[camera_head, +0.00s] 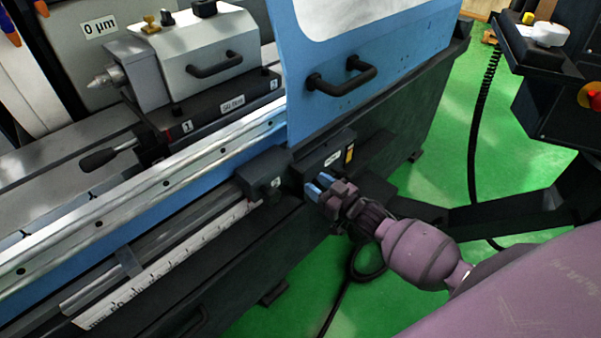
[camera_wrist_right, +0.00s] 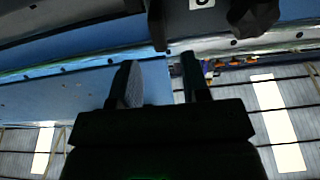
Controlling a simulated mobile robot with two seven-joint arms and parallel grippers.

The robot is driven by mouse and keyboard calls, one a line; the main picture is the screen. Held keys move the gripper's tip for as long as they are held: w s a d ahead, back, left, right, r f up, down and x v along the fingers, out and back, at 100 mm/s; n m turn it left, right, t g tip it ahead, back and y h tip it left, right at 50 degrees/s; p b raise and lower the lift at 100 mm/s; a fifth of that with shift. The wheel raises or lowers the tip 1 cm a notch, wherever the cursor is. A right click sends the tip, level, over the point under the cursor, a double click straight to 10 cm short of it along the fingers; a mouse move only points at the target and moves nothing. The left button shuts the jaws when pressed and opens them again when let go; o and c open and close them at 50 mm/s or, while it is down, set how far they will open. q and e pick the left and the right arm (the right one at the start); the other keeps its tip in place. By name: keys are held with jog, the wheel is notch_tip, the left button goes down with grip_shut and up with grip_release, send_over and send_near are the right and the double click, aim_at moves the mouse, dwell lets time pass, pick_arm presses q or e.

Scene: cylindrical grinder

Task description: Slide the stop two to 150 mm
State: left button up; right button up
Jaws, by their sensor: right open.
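A black stop block (camera_head: 263,174) with a small round white label sits on the rail at the front of the machine, at the right end of a white ruler strip (camera_head: 170,262). Its label is too small to read surely, so I cannot confirm it is stop two. My right gripper (camera_head: 320,187) is just right of this block, in front of a dark housing (camera_head: 322,160) with a white label and a yellow mark. In the right wrist view the right gripper (camera_wrist_right: 162,82) has its fingers apart with nothing between them. My left gripper is not in view.
A blue door (camera_head: 375,60) with a black handle (camera_head: 340,75) stands above the housing. A white-topped unit (camera_head: 205,55) sits on the machine bed behind. A dark control panel (camera_head: 550,60) is at the upper right. Green floor (camera_head: 450,150) is open between them.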

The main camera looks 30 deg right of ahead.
aim_at(305, 176)
jog(key=x, duration=0.6)
jog(key=shift+w, duration=0.3)
grip_shut()
